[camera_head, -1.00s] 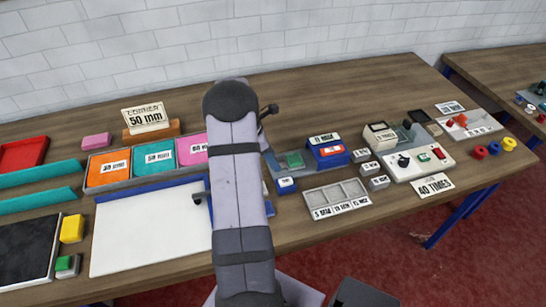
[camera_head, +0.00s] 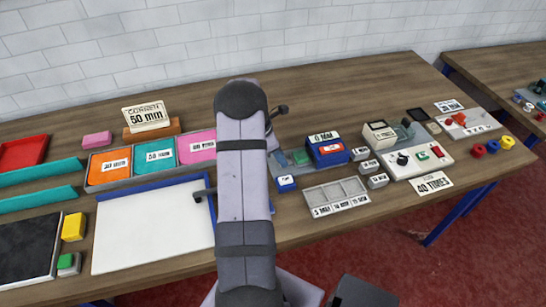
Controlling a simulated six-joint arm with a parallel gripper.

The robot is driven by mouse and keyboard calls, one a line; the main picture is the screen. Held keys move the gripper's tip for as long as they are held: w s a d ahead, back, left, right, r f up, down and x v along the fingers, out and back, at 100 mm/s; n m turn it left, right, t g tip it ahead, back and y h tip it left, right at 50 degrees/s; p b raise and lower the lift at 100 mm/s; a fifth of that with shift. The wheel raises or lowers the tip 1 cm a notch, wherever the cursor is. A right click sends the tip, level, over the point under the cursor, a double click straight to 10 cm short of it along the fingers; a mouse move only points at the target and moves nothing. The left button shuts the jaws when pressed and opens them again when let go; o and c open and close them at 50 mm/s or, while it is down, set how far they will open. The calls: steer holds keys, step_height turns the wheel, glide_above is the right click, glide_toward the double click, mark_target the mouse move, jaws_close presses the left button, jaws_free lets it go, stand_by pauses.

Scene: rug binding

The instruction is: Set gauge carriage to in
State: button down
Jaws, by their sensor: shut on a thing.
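A blue block with a red-and-white label (camera_head: 330,154) sits at the right end of a grey track, right of my arm; it may be the gauge carriage, but I cannot tell for sure. A white "0 MM" plate (camera_head: 323,138) stands at its top. A green block (camera_head: 301,158) lies on the track just left of it. A small blue block with a white label (camera_head: 285,183) is at the track's front left. My arm stands upright in front of the track's left part. My gripper and anything in its jaws are hidden behind the arm.
A grey rack with several slots (camera_head: 343,187) lies in front of the track. Small labelled grey blocks and a control panel with a green button (camera_head: 423,156) are to the right. A white board with blue edges (camera_head: 150,235) and coloured card bins (camera_head: 110,187) are left.

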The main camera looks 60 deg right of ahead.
mark_target(303, 154)
steer(key=s+d, duration=0.5)
steer(key=shift+s+d+r+p, duration=0.1)
steer(key=shift+s+d+p, duration=0.15)
steer(key=shift+p, duration=0.05)
steer(key=c, duration=1.4)
jaws_free()
steer(key=shift+s+d, duration=0.1)
steer(key=shift+o, duration=0.2)
steer(key=b+v, duration=0.2)
steer(key=v, duration=0.5)
steer(key=shift+b, duration=0.35)
steer(key=shift+r, duration=0.1)
